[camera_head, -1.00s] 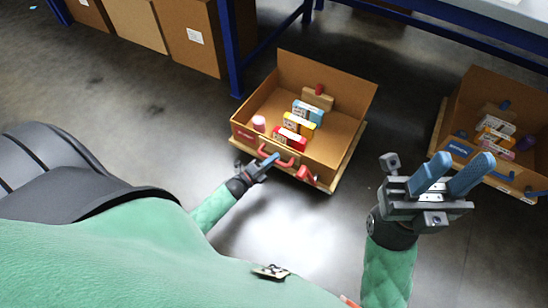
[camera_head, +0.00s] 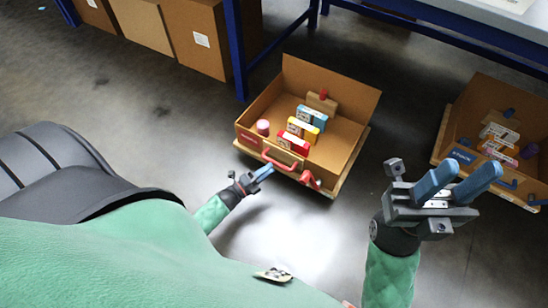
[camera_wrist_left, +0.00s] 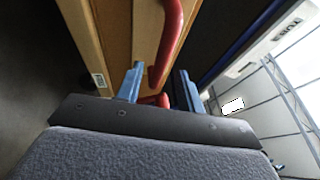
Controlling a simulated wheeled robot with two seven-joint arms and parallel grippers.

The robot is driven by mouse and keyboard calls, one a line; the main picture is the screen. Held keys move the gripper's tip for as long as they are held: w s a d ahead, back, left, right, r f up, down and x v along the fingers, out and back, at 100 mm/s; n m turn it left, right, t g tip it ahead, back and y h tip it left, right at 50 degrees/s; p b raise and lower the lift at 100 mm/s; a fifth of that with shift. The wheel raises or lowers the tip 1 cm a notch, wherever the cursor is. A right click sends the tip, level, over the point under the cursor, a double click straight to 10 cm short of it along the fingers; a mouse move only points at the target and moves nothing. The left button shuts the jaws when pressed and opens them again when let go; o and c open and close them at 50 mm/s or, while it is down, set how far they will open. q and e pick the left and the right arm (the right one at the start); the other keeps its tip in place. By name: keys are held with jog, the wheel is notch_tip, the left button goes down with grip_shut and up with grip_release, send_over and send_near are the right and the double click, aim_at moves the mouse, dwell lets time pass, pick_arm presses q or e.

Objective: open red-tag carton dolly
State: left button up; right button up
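The red-tag carton dolly (camera_head: 335,167) is a brown open-topped carton on a low board, with its back flap standing up. Its front has a red label (camera_head: 249,141) and a red handle (camera_head: 279,161); the handle also shows in the left wrist view (camera_wrist_left: 169,35). My left gripper (camera_head: 268,168) is just in front of the handle. In the left wrist view its blue fingers (camera_wrist_left: 156,82) are apart, with the handle's end between or just beyond them; I cannot tell whether they touch it. My right gripper (camera_head: 467,173) is open and empty, raised at the right.
The carton holds several small boxes (camera_head: 311,117) and a pink cylinder (camera_head: 263,127). A second carton dolly with a blue label (camera_head: 461,155) stands at the right. Blue table legs (camera_head: 236,50) and closed brown boxes (camera_head: 195,40) are behind. Floor in front is clear.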

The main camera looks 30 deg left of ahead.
pick_arm(q)
jog(key=shift+v, duration=1.6)
